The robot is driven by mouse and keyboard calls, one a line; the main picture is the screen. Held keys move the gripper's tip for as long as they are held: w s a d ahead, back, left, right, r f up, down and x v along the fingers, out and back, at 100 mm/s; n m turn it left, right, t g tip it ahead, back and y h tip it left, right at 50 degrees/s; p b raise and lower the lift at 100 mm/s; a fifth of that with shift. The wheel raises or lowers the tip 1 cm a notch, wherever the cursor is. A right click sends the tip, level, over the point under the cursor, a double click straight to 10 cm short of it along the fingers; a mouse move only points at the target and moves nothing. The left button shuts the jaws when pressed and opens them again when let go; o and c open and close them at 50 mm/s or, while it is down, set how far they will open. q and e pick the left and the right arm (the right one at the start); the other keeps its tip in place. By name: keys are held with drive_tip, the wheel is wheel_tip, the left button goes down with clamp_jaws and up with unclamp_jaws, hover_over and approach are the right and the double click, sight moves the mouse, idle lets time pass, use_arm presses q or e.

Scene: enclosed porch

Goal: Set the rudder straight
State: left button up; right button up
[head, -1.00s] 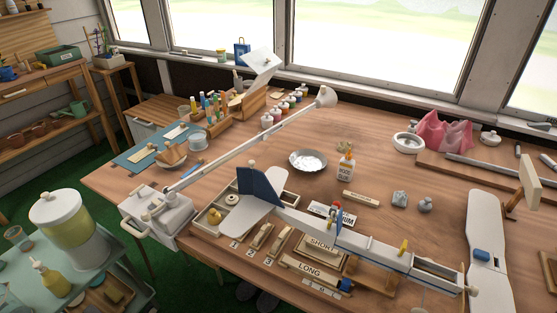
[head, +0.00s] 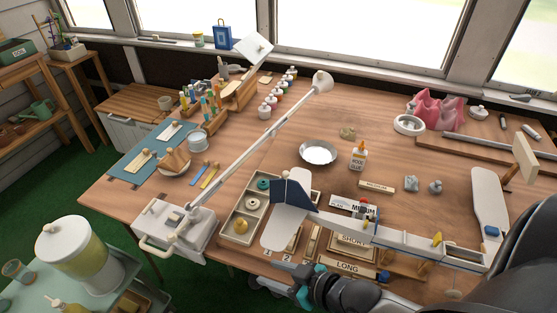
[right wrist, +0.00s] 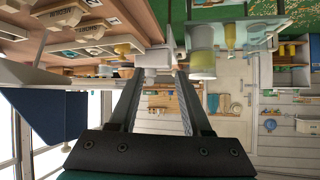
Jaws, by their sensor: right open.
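The model plane's white fuselage (head: 400,240) lies across the front right of the workbench, tail to the left. Its navy tail fin (head: 300,197) stands upright over the white tailplane (head: 283,228). The rudder (head: 279,191) seems to be the fin's left part, beyond a faint seam; its exact angle is too small to tell. My right gripper (head: 290,281) is open and empty, in front of and below the tailplane, apart from the fin. In the right wrist view a navy panel (right wrist: 42,118) shows at left, outside the open fingers (right wrist: 155,85). My left gripper is not in view.
A parts tray (head: 243,216) lies left of the tail. A lamp (head: 255,150) reaches over the bench from its white base (head: 178,225). A foil dish (head: 318,152) and a glue bottle (head: 358,156) stand behind the plane. The middle of the bench is fairly clear.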

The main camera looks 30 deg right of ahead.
drive_tip(key=w+d+r+m+t+h, duration=0.25)
drive_tip(key=d+r+t, duration=0.55)
drive_tip(key=d+r, duration=0.5)
drive_tip(key=b, duration=0.1)
hover_over(279, 189)
drive_tip(key=w+d, duration=0.1)
drive_tip(key=w, duration=0.2)
drive_tip(key=shift+s+f, duration=0.2)
drive_tip(key=shift+f, duration=0.25)
drive_tip(key=shift+c, duration=0.4)
clamp_jaws()
